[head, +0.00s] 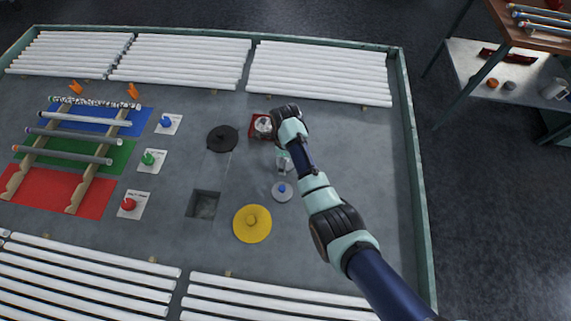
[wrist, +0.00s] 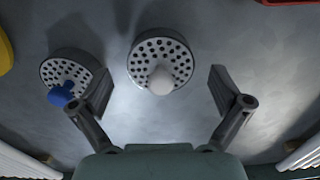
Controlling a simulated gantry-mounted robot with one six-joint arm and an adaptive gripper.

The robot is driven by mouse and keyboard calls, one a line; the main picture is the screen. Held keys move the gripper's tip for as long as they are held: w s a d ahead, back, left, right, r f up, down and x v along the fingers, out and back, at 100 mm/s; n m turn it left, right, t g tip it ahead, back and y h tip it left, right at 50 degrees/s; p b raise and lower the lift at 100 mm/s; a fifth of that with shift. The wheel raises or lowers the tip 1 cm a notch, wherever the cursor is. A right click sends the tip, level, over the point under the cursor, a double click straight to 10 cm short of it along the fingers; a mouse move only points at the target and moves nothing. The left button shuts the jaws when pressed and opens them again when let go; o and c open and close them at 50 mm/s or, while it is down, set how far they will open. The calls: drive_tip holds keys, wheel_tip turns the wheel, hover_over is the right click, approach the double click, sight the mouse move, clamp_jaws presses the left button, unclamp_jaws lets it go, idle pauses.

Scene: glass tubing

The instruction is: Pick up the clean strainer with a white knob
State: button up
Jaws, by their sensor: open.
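The strainer with a white knob (wrist: 160,52) is a pale grey perforated disc, at the top middle of the wrist view. Its white knob points toward my gripper. My gripper (wrist: 160,90) is open, with one finger to each side of this strainer and a gap on both sides. In the head view my gripper (head: 283,167) is over the bench, right of centre, and largely hides this strainer. A second strainer with a blue knob (wrist: 72,72) lies to the left in the wrist view, close to the left finger. It also shows in the head view (head: 283,194).
A yellow disc (head: 252,226), a square hole (head: 203,205) and a black disc (head: 222,139) lie left of my gripper. A red square piece (head: 256,132) is just beyond it. White tubes (head: 320,72) line the back. The bench's right side is clear.

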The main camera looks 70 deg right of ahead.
drive_tip(key=shift+f, duration=0.8)
drive_tip(key=shift+r, duration=0.1)
drive_tip(key=c, duration=1.2)
drive_tip(key=shift+r, duration=0.1)
wheel_tip(320, 180, up, 20)
drive_tip(key=p, duration=0.8)
